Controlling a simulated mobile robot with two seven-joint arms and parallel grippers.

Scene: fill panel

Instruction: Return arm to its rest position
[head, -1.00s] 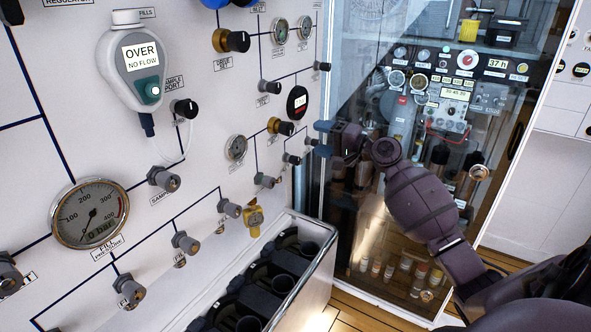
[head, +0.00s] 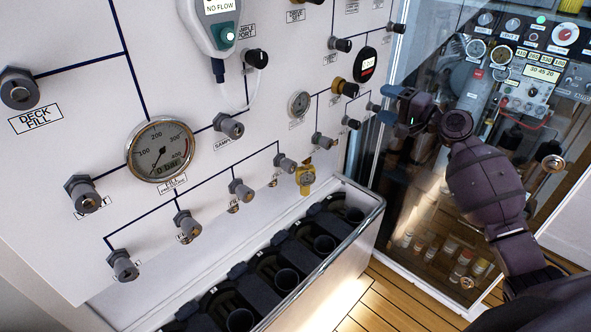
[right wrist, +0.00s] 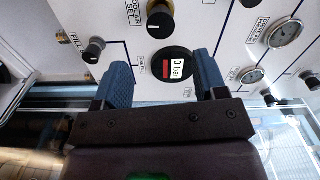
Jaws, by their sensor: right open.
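My right arm (head: 487,185) comes in from the right in the head view, dark purple. Its gripper (head: 386,104) has two blue fingers, spread apart and empty, near the right edge of the white panel (head: 270,110). A small knob (head: 371,107) shows just left of the fingers in the head view. In the right wrist view the open gripper (right wrist: 163,72) faces the panel, with a round black "0 bar" display (right wrist: 171,64) seen between its fingers. I cannot tell the exact gap to the panel. My left gripper is not in view.
A glass-fronted cabinet (head: 409,190) with gauges and jars stands behind the right arm. A bin (head: 357,225) with several dark holders sits below the panel. Valves and a large pressure gauge (head: 162,150) stick out from the panel. Wooden floor (head: 395,300) shows at lower right.

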